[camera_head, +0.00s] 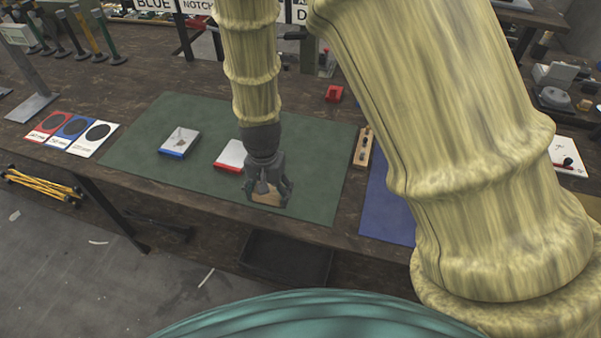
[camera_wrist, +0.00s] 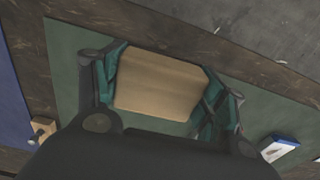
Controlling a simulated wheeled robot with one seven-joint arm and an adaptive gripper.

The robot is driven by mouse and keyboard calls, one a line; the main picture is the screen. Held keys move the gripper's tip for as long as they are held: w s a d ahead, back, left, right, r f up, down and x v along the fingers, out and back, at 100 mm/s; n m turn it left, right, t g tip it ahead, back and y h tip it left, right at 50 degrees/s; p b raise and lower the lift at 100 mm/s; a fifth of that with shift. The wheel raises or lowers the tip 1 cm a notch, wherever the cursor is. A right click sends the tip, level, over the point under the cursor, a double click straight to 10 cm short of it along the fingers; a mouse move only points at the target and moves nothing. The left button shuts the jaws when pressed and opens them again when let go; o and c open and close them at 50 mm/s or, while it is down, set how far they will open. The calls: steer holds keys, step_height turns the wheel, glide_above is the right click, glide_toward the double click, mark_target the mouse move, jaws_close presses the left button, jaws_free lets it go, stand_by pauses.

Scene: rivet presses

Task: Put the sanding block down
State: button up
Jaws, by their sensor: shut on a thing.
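The sanding block (camera_wrist: 158,84) is a tan, wood-coloured block held between both fingers of my gripper (camera_wrist: 165,88) in the wrist view. In the head view the block (camera_head: 268,197) shows at the lower end of my gripper (camera_head: 268,190), over the front part of the green mat (camera_head: 315,165). My gripper is shut on it. I cannot tell whether the block touches the mat.
A red-and-white block (camera_head: 231,155) and a blue-edged white block (camera_head: 179,141) lie on the mat, left of my gripper. A wooden holder (camera_head: 363,147) stands at the mat's right edge, beside a blue mat (camera_head: 386,205). The table's front edge is close.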

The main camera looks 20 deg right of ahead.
steer(key=shift+w+a+f, duration=0.1)
steer(key=shift+w+f, duration=0.15)
steer(key=shift+w, duration=0.1)
steer(key=p, duration=0.4)
glide_above(299, 171)
steer(key=shift+s+a+f, duration=0.2)
steer(key=shift+s+f, duration=0.15)
steer(key=shift+f, duration=0.3)
steer(key=shift+w+d+f, duration=0.15)
steer(key=shift+w+d, duration=0.1)
steer(key=shift+w, duration=0.1)
steer(key=shift+f+p, duration=1.05)
steer(key=shift+f, duration=0.65)
steer(key=shift+s+f, duration=0.1)
steer(key=o, duration=1.3)
